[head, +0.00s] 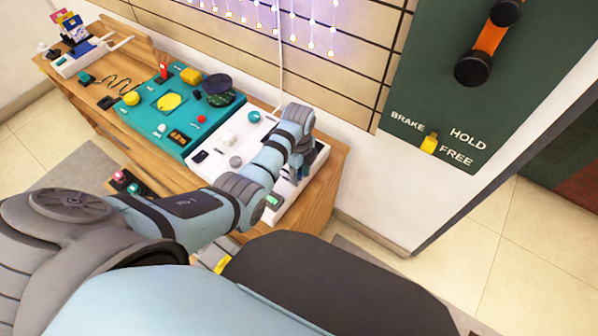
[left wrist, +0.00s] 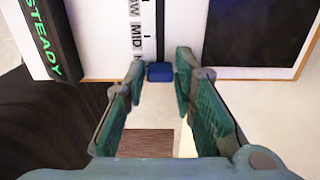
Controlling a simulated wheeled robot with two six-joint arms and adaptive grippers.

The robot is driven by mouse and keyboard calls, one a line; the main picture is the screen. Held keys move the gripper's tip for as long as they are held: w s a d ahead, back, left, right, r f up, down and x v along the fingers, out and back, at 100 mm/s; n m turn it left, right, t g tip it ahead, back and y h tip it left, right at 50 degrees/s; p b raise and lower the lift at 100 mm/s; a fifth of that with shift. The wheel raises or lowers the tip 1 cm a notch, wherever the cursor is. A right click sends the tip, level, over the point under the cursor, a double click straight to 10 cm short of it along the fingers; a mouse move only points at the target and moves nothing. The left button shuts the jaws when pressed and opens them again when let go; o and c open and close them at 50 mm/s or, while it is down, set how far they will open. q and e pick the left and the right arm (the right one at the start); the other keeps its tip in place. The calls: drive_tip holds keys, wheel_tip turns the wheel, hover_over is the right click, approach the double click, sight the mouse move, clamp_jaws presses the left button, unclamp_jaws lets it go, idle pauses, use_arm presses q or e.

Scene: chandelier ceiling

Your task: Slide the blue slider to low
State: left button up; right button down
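The blue slider (left wrist: 160,72) is at the near end of its dark vertical track in the left wrist view. It sits below the "MID" label; a partly cut-off label ending in "OW" is farther up the track. My left gripper (left wrist: 160,66) is open, with one finger on each side of the slider; I cannot tell whether either finger touches it. In the head view, my left gripper (head: 304,164) is over the right end of the white panel (head: 212,168) and hides the slider. My right gripper is not in view.
A black box reading "STEADY" (left wrist: 52,40) stands left of the track. A dark framed square (left wrist: 255,38) is on its right. A teal panel (head: 150,112) with knobs lies farther left on the wooden table (head: 325,182). A green wall board (head: 445,75) hangs at right.

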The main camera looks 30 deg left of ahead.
use_arm(q)
clamp_jaws()
drive_tip(key=a, duration=0.6)
drive_tip(key=shift+w+a, duration=0.25)
drive_tip(key=shift+w, duration=0.15)
drive_tip(key=o, duration=0.6)
unclamp_jaws()
drive_tip(key=shift+a, duration=0.1)
drive_tip(key=shift+r, duration=0.1)
wheel_tip(320, 180, up, 12)
drive_tip(key=shift+f, duration=0.1)
